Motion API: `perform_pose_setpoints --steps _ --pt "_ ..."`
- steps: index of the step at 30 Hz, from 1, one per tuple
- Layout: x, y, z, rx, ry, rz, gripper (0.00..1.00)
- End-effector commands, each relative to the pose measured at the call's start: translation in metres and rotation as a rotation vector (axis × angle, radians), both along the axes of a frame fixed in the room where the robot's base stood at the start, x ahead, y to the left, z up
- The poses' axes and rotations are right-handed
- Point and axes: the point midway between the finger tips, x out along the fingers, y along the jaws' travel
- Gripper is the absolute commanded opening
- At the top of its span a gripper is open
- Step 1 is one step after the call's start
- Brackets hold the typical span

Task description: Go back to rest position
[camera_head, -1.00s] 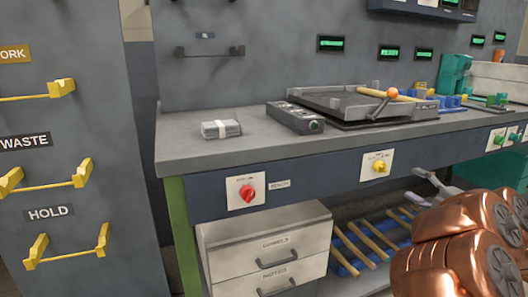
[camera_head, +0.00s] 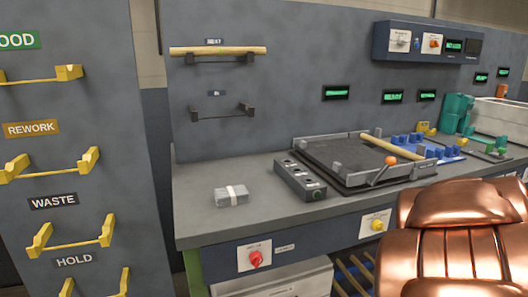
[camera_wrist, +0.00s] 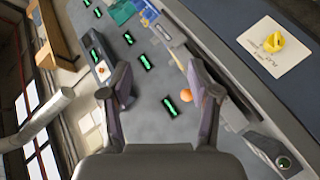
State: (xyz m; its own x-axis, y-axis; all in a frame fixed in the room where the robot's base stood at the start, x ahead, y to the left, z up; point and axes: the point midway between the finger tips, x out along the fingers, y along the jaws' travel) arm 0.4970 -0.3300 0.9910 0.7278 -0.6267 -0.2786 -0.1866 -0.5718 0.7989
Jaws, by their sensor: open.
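My gripper (camera_wrist: 158,70) shows in the wrist view with its two fingers spread wide apart. Nothing is between them but the distant bench and wall panel behind. In the head view the gripper is out of sight; only my copper arm fills the lower right, in front of the workbench (camera_head: 200,215). A wooden rod (camera_head: 392,147) lies slanted on the flat grey fixture (camera_head: 320,150), next to an orange-knobbed lever (camera_head: 390,160). Another wooden rod (camera_head: 218,50) rests on the upper wall holder.
Yellow racks labelled REWORK (camera_head: 50,167), WASTE (camera_head: 70,243) and HOLD stand at left. Red (camera_head: 255,259) and yellow (camera_head: 377,225) knobs are on the bench front.

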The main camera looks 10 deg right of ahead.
Motion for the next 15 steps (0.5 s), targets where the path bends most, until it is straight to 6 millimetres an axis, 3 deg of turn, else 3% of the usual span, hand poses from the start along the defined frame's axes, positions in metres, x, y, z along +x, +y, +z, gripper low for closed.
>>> perform_pose_setpoints --steps 1,8,15 --pt "-0.007 0.011 0.013 0.055 0.013 -0.024 0.61" --pt "-0.054 0.066 -0.001 0.337 0.133 -0.155 0.61" --pt "-0.116 0.153 -0.016 0.618 0.341 -0.240 0.61"
